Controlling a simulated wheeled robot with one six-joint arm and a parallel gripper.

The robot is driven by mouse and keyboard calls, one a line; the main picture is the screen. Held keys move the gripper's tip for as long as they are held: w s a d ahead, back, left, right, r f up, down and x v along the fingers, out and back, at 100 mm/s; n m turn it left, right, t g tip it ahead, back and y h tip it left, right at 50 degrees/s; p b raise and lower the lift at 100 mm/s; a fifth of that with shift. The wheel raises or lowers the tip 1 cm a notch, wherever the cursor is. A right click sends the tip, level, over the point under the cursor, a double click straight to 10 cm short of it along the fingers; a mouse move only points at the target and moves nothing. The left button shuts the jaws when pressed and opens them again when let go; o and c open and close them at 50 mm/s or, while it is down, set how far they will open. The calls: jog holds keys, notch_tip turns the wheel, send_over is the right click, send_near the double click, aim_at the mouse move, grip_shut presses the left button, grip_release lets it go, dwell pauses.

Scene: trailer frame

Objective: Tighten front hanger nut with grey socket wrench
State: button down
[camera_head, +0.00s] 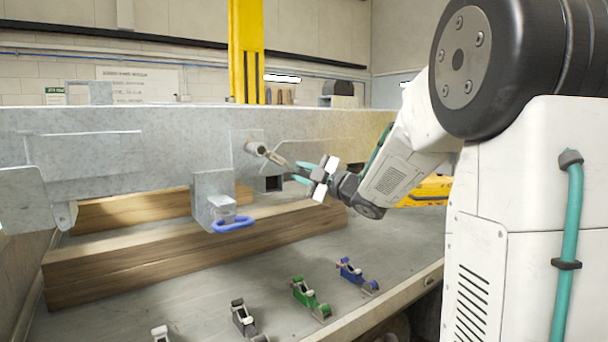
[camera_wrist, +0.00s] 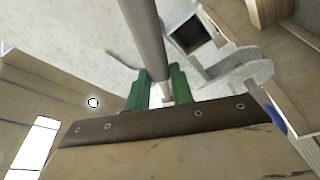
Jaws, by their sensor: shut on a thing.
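My gripper (camera_head: 298,171) is in front of the grey trailer beam (camera_head: 120,118), right of the middle in the head view. Its green fingers are shut on the grey socket wrench (camera_head: 279,160), also in the wrist view (camera_wrist: 143,30) as a straight grey shaft. The wrench's far end points left and slightly up to a round metal piece (camera_head: 256,148) at a small plate on the beam. I cannot tell whether this piece is the nut or the socket, nor how fully they are seated. In the wrist view, the shaft's far end is out of frame.
A hanger bracket (camera_head: 213,203) with a blue shackle (camera_head: 232,225) juts below the beam. A square opening (camera_head: 273,184) is close under the wrench. Wooden beams (camera_head: 150,250) lie beneath. Blue (camera_head: 355,276), green (camera_head: 309,297) and grey (camera_head: 242,318) holders stand on the bench.

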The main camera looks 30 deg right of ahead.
jog(key=shift+w, duration=0.6)
jog(key=shift+w, duration=0.1)
jog(key=c, duration=1.9)
grip_release()
jog(key=shift+c, duration=0.2)
grip_shut()
jog(key=shift+a+f+m, duration=0.6)
jog(key=shift+f+m, duration=0.25)
jog(key=shift+m, duration=0.15)
jog(key=shift+a, duration=0.1)
jog(key=shift+a+f+m+t, duration=0.5)
jog(key=shift+a+f+m, duration=0.15)
jog(key=shift+m, duration=0.35)
